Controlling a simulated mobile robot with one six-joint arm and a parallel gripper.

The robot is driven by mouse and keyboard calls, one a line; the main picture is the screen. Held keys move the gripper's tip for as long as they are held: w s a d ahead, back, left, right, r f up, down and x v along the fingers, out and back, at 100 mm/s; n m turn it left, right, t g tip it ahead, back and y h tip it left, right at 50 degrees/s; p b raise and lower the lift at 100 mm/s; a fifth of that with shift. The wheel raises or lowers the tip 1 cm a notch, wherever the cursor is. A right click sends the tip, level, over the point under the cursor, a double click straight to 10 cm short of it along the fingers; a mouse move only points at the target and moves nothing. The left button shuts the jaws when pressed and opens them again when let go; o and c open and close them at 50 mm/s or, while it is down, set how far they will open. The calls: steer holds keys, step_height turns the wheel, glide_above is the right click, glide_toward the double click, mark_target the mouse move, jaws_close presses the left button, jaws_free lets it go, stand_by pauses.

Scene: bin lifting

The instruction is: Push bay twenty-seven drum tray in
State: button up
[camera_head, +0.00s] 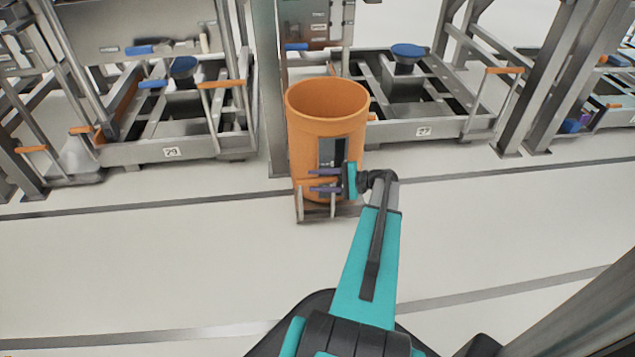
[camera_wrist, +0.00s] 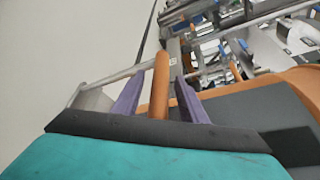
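The orange drum (camera_head: 306,125) stands upright on a low grey tray (camera_head: 345,211) that sticks out in front of the racks, left of the bay labelled 27 (camera_head: 424,132). My gripper (camera_head: 312,180) is at the front of the drum, near the tray's upright handle posts. In the wrist view, an orange handle bar (camera_wrist: 160,90) lies between the two purple fingers of my gripper (camera_wrist: 162,75), with a gap on either side. The gripper is open around the bar. The drum's lower front is partly hidden by my gripper.
The bay 27 frame (camera_head: 440,128) stands right behind the drum, with a blue-topped item (camera_head: 408,51) in it. The bay 29 frame (camera_head: 205,148) is to the left. A steel upright (camera_head: 268,90) stands just left of the drum. The floor in front (camera_head: 150,260) is clear.

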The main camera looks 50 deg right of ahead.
steer(key=shift+c, duration=0.3)
jaws_close()
